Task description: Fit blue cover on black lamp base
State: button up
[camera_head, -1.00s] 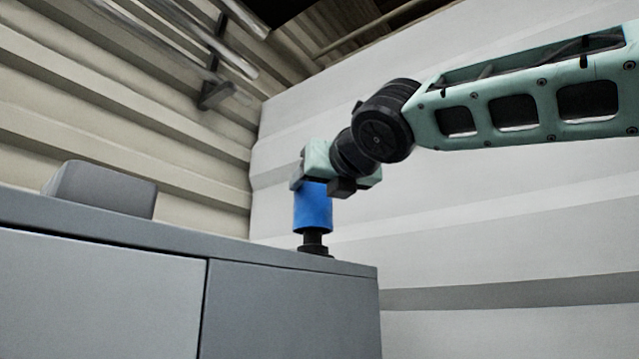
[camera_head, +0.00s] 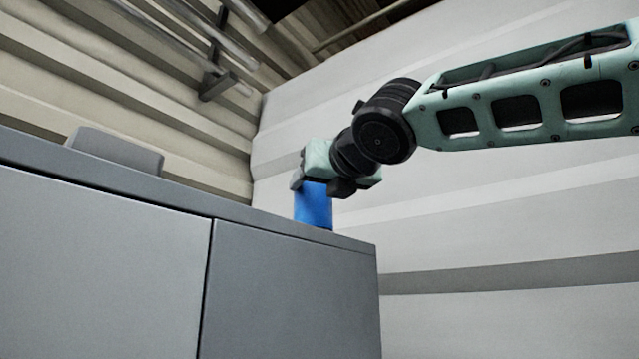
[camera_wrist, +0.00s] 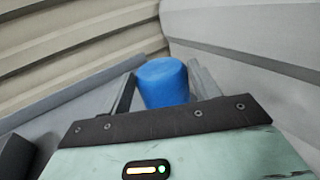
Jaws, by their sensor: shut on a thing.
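The blue cover (camera_head: 313,205) is an upright cylinder at the right end of the grey cabinet top. My gripper (camera_head: 316,182) is shut on its upper part from above and the side. In the wrist view the blue cover (camera_wrist: 164,82) sits between the two fingers of my gripper (camera_wrist: 163,88). The lower end of the cover meets the line of the cabinet's front edge in the head view. The black lamp base is not visible now, hidden by the cover or the edge. I cannot tell how far the cover sits over it.
The grey cabinet (camera_head: 290,290) fills the lower left, its top seen nearly edge-on. A grey rounded block (camera_head: 117,150) stands on it at the left. Ribbed walls rise behind. A dark bracket (camera_head: 217,85) hangs on the beige wall. Right of the cabinet is clear.

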jog(key=o, duration=1)
jog(key=shift+o, duration=0.2)
jog(key=b+v, duration=0.7)
jog(key=v, duration=1)
jog(key=shift+s+b, duration=0.25)
jog(key=shift+b, duration=0.05)
